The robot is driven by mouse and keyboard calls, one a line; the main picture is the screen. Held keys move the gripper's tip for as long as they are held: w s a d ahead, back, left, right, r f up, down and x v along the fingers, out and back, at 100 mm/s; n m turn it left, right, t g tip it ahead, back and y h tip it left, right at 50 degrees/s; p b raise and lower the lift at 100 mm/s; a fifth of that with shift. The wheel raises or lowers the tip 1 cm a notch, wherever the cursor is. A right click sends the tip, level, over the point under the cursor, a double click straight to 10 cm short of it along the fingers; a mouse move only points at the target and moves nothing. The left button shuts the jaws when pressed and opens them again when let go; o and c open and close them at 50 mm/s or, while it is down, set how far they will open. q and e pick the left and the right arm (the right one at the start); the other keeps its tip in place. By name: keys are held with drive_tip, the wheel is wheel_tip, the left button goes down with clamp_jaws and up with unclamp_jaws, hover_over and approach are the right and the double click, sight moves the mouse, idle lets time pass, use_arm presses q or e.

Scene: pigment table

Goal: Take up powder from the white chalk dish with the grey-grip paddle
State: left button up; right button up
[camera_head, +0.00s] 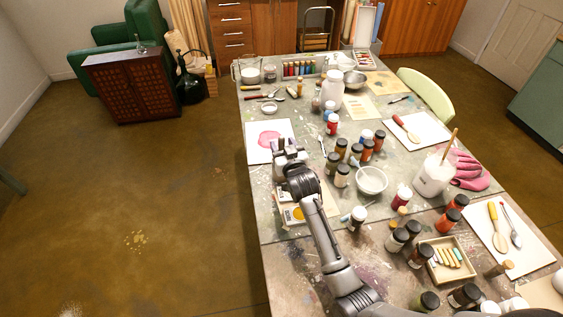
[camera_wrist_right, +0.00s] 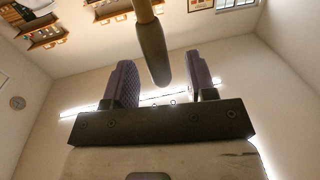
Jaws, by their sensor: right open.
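My right gripper (camera_head: 280,148) is over the left side of the table, by a white sheet with a pink patch. In the wrist view its two dark fingers (camera_wrist_right: 162,74) are apart. A grey grip (camera_wrist_right: 153,52) on a pale wooden shaft reaches between them from above, with gaps showing at both sides; it looks like the paddle's grip. The paddle cannot be made out in the head view. A small white dish (camera_head: 270,108) stands beyond the gripper, and a larger white bowl (camera_head: 372,180) stands to its right; I cannot tell which is the chalk dish. My left gripper is not in view.
Several dark-lidded jars (camera_head: 341,175) crowd the middle of the table. A white tub (camera_head: 433,176) with a wooden stick and pink gloves (camera_head: 469,170) are at the right. A tray of chalk sticks (camera_head: 428,272) is nearer.

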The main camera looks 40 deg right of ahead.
drive_tip(key=shift+b+x, duration=0.4)
drive_tip(key=shift+x, duration=1.35)
clamp_jaws()
wheel_tip(320, 180, up, 10)
drive_tip(key=p, duration=0.3)
